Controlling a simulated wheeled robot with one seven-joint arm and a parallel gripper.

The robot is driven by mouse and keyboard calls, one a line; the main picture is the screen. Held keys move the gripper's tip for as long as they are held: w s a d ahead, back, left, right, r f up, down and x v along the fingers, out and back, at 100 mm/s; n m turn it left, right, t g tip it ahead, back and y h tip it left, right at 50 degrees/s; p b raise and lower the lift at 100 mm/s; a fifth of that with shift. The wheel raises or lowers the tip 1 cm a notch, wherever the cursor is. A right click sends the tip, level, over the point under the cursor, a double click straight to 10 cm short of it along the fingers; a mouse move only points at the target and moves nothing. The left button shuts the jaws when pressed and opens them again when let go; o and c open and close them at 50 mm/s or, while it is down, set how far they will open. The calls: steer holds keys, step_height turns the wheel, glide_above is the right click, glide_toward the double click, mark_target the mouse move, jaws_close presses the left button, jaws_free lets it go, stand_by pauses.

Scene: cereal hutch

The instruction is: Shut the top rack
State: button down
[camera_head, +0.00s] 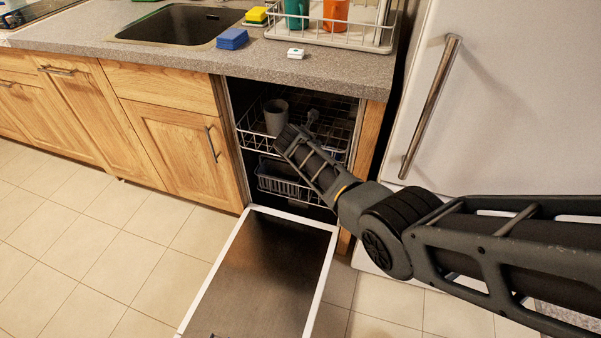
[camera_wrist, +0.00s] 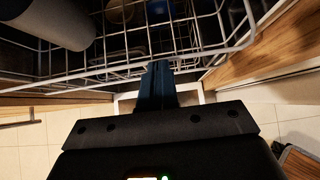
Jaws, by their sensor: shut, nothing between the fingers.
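The top rack (camera_head: 249,139) is a white wire basket high in the open dishwasher; its front edge is near the opening, and how far it stands out is hard to tell. A grey cup (camera_head: 276,116) stands in it at the left. My gripper (camera_head: 287,140) is at the front of the rack, with my arm covering part of the rack. In the wrist view, the shut, empty fingers (camera_wrist: 157,84) point at the rack's front wires (camera_wrist: 120,67). Whether they touch is unclear. The cup (camera_wrist: 62,22) shows at the upper left there.
The dishwasher door (camera_head: 262,275) lies folded down in front. A lower rack (camera_head: 283,186) is beneath the top one. Wooden cabinets (camera_head: 170,140) stand at the left and a white fridge (camera_head: 515,95) at the right. The tiled floor left of the door is clear.

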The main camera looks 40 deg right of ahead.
steer(key=w+d+b, duration=0.1)
steer(key=d, duration=0.1)
steer(key=w+d+b, duration=0.2)
steer(key=shift+w+d+f, duration=0.2)
steer(key=shift+d, duration=0.15)
steer(key=shift+w+d+r+b, duration=0.1)
steer(key=shift+w+d+b, duration=0.2)
steer(key=shift+d, duration=0.1)
steer(key=shift+r, duration=0.15)
steer(key=shift+w+d+r, duration=0.1)
steer(key=shift+d+r, duration=0.05)
